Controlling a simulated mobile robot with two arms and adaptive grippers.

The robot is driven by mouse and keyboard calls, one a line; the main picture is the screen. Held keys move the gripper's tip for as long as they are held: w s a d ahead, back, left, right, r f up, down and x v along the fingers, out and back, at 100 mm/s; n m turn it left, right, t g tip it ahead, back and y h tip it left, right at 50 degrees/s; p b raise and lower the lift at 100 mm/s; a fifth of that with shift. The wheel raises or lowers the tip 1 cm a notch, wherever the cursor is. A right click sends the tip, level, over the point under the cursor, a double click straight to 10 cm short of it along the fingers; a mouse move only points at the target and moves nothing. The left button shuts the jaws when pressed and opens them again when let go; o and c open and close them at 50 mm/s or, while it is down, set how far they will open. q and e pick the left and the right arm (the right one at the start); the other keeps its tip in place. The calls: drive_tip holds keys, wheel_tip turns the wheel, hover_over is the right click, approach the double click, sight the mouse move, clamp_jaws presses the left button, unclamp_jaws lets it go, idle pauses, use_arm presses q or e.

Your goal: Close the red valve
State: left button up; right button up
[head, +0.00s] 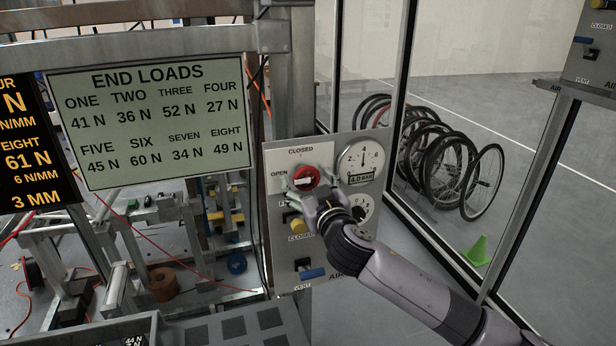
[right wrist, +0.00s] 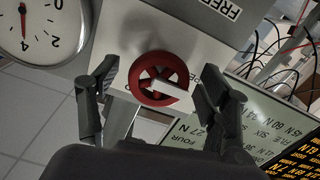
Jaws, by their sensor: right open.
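The red valve (head: 305,174) is a small round handwheel with a white bar on it, on the upper part of a grey panel (head: 283,262). "CLOSED" is printed above it and "OPEN" to its left; the white bar lies roughly sideways, on the OPEN side. My right gripper (head: 306,183) is open at the wheel, one finger on each side. In the right wrist view the red valve (right wrist: 160,74) sits between the spread fingers of my right gripper (right wrist: 160,84), with gaps visible on both sides; whether any part touches is unclear. My left gripper is not in view.
A pressure gauge (head: 363,160) with a "4.0 BAR" readout sits right of the valve. A yellow handle (head: 298,226) and a blue handle (head: 312,273) are below it. A metal frame with an END LOADS board (head: 155,122) stands left; glass with bicycle wheels behind is right.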

drive_tip(key=shift+w, duration=0.15)
drive_tip(key=shift+c, duration=0.6)
drive_tip(key=c, duration=1.1)
drive_tip(key=shift+o, duration=0.2)
